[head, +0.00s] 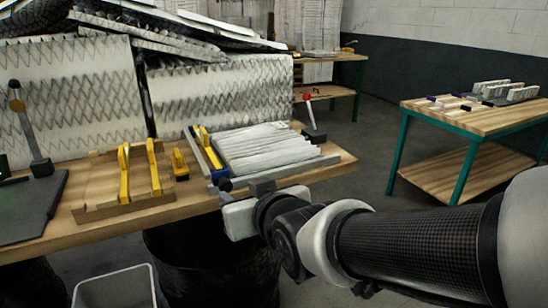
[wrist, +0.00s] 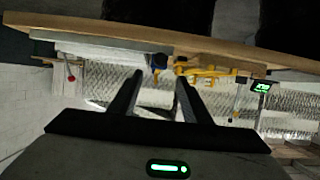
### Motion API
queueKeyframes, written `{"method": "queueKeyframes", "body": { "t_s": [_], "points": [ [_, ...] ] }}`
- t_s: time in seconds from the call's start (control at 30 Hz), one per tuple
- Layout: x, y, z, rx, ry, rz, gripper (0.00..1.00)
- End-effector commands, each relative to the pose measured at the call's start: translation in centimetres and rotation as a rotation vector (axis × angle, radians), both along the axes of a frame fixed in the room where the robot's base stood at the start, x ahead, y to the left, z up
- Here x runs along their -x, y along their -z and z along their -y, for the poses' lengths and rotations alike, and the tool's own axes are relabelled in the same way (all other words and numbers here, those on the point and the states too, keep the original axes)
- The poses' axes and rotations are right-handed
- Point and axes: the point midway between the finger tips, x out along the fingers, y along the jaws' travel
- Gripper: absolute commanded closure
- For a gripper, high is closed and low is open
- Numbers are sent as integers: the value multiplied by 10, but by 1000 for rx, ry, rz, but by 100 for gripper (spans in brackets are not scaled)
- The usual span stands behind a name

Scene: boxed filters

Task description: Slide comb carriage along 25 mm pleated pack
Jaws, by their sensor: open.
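The white pleated pack (head: 265,150) lies in a grey-railed fixture at the right end of the wooden bench. The comb carriage (head: 209,152), with yellow and blue parts, stands at the pack's left end. A dark round knob (head: 226,184) shows at the carriage's near end. My gripper (head: 240,193) is at the bench's front edge, close to the knob; its fingers are partly hidden in the head view. In the tilted, upside-down wrist view, my gripper (wrist: 157,84) is open and empty. The blue-black knob (wrist: 157,62) appears beyond and between the fingertips, seemingly apart from them.
A wooden tray (head: 97,197) with yellow combs stands left of the fixture. A red-knobbed lever (head: 308,103) stands behind the pack. Large filter panels (head: 222,92) back the bench. A grey bin (head: 115,291) is below. Open floor separates the green-legged table (head: 485,118).

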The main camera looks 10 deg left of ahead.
Motion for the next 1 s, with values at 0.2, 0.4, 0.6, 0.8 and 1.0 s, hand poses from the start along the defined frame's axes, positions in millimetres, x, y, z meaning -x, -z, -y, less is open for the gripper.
{"method": "queueKeyframes", "body": {
  "t_s": [0.2,0.4,0.6,0.8,1.0],
  "points": [
    [-18,1,-11,3,-2,-9,56],
    [-26,6,-17,4,-2,-8,56],
    [-49,27,-31,1,-1,-5,56],
    [-79,42,-48,0,0,-2,56],
    [-94,47,-58,1,0,-1,56]
  ]
}}
